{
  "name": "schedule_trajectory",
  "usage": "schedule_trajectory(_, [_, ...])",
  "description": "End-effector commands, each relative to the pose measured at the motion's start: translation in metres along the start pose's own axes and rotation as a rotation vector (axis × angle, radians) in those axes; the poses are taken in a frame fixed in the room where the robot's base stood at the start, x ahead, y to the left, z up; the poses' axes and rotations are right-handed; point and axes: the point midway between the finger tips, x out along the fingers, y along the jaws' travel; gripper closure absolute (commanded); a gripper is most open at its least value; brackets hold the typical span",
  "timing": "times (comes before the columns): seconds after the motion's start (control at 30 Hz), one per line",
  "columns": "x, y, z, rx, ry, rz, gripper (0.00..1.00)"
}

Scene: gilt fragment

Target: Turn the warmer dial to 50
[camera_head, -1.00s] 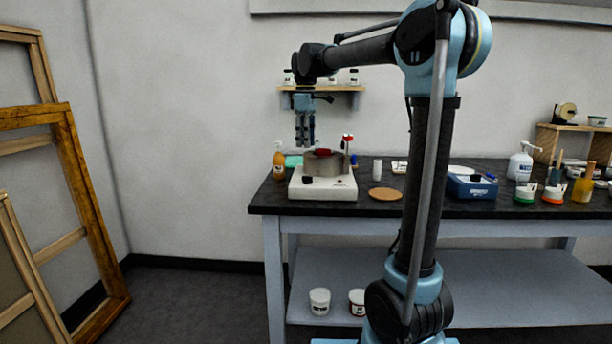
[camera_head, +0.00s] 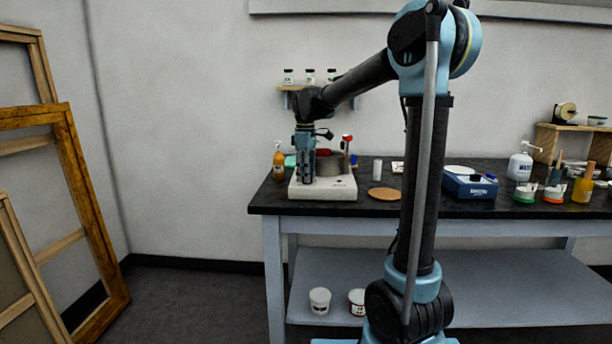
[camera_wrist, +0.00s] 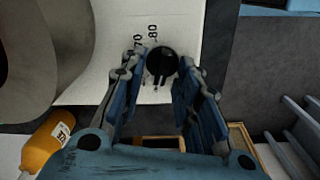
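The warmer (camera_head: 335,190) is a white box near the left end of the dark table, with a grey pot (camera_head: 330,168) on top. In the wrist view its white face (camera_wrist: 100,70) carries the printed numbers 70 and 80 beside a round black dial (camera_wrist: 162,64). My gripper (camera_wrist: 163,72) is pointing at the dial, with one finger to each side of it. The fingers are apart; whether they touch the dial I cannot tell. In the head view my gripper (camera_head: 306,180) stands in front of the warmer's left side and hides the dial.
An orange bottle (camera_head: 279,164) stands just left of the warmer. A round cork mat (camera_head: 384,194) and a blue device (camera_head: 470,186) lie to the right. A shelf with small jars (camera_head: 310,76) is on the wall above. Picture frames (camera_head: 85,190) lean at the left.

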Motion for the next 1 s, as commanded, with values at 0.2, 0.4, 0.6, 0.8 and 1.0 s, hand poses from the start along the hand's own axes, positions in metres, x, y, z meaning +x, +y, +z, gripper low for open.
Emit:
schedule_trajectory(0.2, [-0.0002, 0.0000, -0.0001, 0.000, 0.000, 0.000, 0.81])
schedule_trajectory(0.4, [-0.0004, 0.0002, 0.0000, 0.000, 0.000, 0.001, 1.00])
schedule_trajectory(0.6, [-0.0006, 0.0008, -0.0001, 0.007, 0.000, 0.001, 1.00])
schedule_trajectory(0.8, [-0.0007, 0.0016, -0.0001, 0.063, 0.000, 0.002, 1.00])
schedule_trajectory(1.0, [-0.0008, 0.0029, 0.0000, 0.192, 0.000, 0.002, 1.00])
